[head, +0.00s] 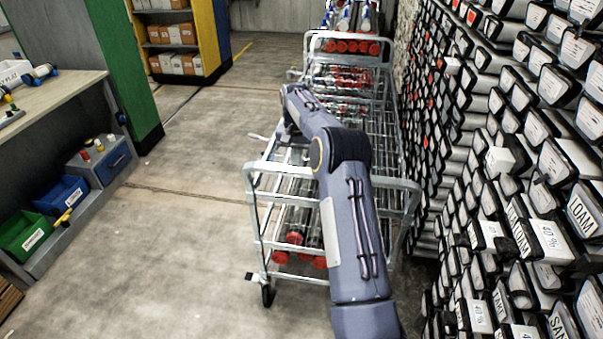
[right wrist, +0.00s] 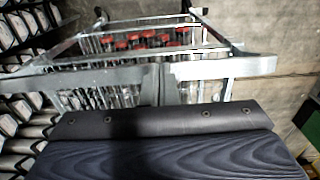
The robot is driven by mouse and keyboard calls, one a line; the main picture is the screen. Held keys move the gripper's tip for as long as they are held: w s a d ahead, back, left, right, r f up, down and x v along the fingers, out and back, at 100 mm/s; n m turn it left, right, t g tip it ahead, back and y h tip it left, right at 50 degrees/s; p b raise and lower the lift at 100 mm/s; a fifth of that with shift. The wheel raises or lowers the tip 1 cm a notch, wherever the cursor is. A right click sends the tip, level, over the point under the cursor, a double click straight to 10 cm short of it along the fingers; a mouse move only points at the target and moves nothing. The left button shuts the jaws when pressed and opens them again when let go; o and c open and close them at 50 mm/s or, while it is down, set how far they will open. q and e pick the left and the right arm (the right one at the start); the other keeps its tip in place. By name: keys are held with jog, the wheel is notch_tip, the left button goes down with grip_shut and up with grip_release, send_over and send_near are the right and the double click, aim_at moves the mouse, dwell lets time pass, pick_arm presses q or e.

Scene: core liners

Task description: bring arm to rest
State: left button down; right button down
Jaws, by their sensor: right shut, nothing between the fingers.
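My right arm reaches from the bottom of the head view over the wire cart (head: 262,168), bends at the elbow and runs forward. My right gripper (head: 287,132) is at its far end, small and partly hidden, above the cart's left side. It is shut and empty. In the right wrist view a dark part of mine fills the bottom, and the cart's grey frame (right wrist: 215,70) lies beyond it. My left gripper is not in view.
Red-capped liners (head: 294,238) lie in the cart, and more carts stand behind it. A dense rack of labelled liners (head: 545,150) rises close on the right. A workbench (head: 60,75) with a green bin (head: 27,235) and a blue bin (head: 62,194) stands left. The floor between is clear.

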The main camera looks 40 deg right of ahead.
jog(key=s+a+r+n+t+y+b, duration=0.2)
jog(key=s+a+r+n+t, duration=0.15)
jog(key=s+a+r, duration=0.9)
jog(key=s+a+f+n+t+y+b, duration=0.1)
jog(key=s+a+f+n, duration=0.1)
jog(key=s+a+f, duration=0.2)
jog(key=s+a+f+n+t+b, duration=0.1)
jog(key=s+a+f+n, duration=0.2)
jog(key=s+a, duration=0.8)
jog(key=s, duration=0.8)
jog(key=shift+s+a+f+y, duration=0.2)
jog(key=shift+s+f+y, duration=0.15)
jog(key=shift+f+y, duration=0.05)
jog(key=shift+w, duration=0.1)
